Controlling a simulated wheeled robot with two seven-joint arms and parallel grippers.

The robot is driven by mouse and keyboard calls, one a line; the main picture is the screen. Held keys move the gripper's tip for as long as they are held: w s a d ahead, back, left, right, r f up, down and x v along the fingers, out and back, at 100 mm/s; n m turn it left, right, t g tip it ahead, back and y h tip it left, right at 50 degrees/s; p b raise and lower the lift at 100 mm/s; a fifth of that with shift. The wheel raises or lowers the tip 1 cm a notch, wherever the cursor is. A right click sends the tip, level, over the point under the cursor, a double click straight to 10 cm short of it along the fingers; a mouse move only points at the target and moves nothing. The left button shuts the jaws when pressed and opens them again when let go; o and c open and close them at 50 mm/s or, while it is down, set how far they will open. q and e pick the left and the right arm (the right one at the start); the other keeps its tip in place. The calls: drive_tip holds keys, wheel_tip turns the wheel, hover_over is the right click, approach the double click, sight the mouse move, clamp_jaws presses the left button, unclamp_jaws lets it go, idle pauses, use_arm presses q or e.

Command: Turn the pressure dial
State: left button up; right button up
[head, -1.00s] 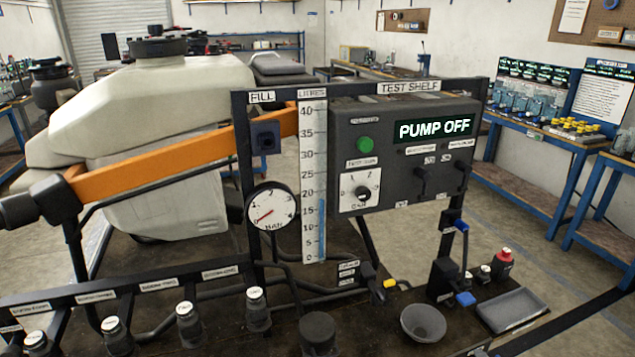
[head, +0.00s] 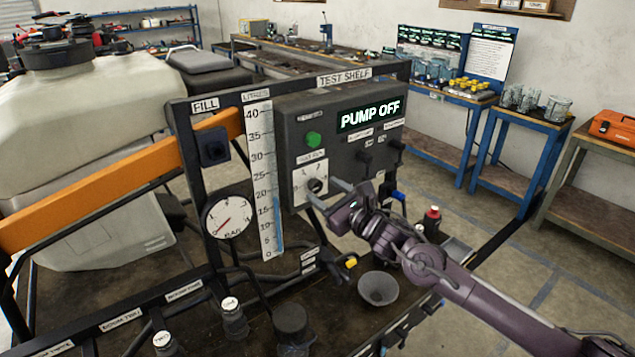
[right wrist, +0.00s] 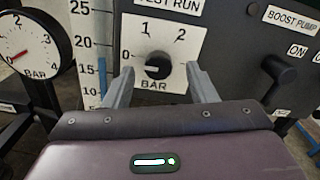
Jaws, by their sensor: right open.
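The pressure dial is a dark round knob (right wrist: 158,66) on a white plate (right wrist: 160,42) marked 1, 2 and BAR in the right wrist view. It also shows in the head view (head: 315,186), low on the dark control box (head: 290,120). My right gripper (head: 327,192) is open in front of the dial. In the right wrist view its two fingers (right wrist: 160,84) stand on either side of the knob, with a gap on each side. I cannot tell whether the tips reach the knob's depth. My left gripper is not in view.
A round pressure gauge (head: 228,216) and a litre scale (head: 264,180) are left of the dial. A green button (head: 313,139) and a PUMP OFF display (head: 368,113) sit above it. Black switch levers (head: 364,157) stick out to the right. A grey funnel (head: 378,288) stands below.

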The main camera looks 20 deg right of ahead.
sight(315, 185)
drive_tip(key=shift+x, duration=1.2)
drive_tip(key=shift+w+a+p, duration=0.15)
drive_tip(key=shift+a+p, duration=0.1)
drive_tip(key=shift+p, duration=0.05)
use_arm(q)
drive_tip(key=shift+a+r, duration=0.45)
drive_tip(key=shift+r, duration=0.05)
use_arm(e)
drive_tip(key=shift+c, duration=0.4)
drive_tip(key=c, duration=0.9)
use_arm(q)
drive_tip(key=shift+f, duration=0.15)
